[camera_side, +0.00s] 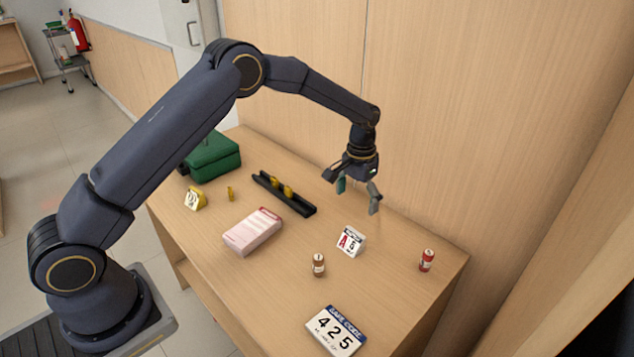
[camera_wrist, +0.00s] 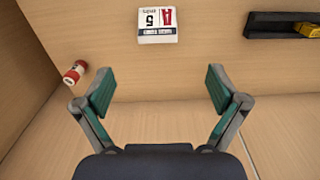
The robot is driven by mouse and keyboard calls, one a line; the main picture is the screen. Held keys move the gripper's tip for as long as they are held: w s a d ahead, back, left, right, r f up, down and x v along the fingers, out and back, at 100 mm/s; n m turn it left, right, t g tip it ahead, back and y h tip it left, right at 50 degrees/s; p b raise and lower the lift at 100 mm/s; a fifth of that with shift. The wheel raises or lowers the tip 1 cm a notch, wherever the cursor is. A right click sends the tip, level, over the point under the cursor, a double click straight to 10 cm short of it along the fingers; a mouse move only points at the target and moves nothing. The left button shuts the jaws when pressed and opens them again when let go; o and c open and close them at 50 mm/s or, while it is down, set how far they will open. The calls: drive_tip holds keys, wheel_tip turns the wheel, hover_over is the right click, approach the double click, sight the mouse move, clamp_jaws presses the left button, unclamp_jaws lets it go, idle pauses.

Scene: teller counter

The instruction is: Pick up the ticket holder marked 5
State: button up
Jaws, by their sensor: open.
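The ticket holder marked 5 (camera_side: 351,241) is a small white block with a red A and a black 5. It stands on the counter toward the right in the side view. In the wrist view the holder (camera_wrist: 157,25) is at the top centre, beyond my fingertips. My gripper (camera_side: 358,190) is open and empty, above the back of the counter near the wood wall. In the wrist view my gripper (camera_wrist: 160,88) shows its two green-padded fingers spread wide, with nothing between them.
A red-and-white roll (camera_side: 426,260) stands right of the holder, a brown-and-white roll (camera_side: 319,265) in front-left.

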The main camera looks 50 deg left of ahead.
sight(353, 235)
wheel_tip(353, 235, down, 8)
drive_tip(key=shift+s+d+f, duration=0.1)
drive_tip(key=shift+f, duration=1.3)
drive_tip(key=shift+s+d+f, duration=0.1)
drive_tip(key=shift+f, duration=1.25)
drive_tip(key=shift+c, duration=0.4)
drive_tip(key=c, duration=1.2)
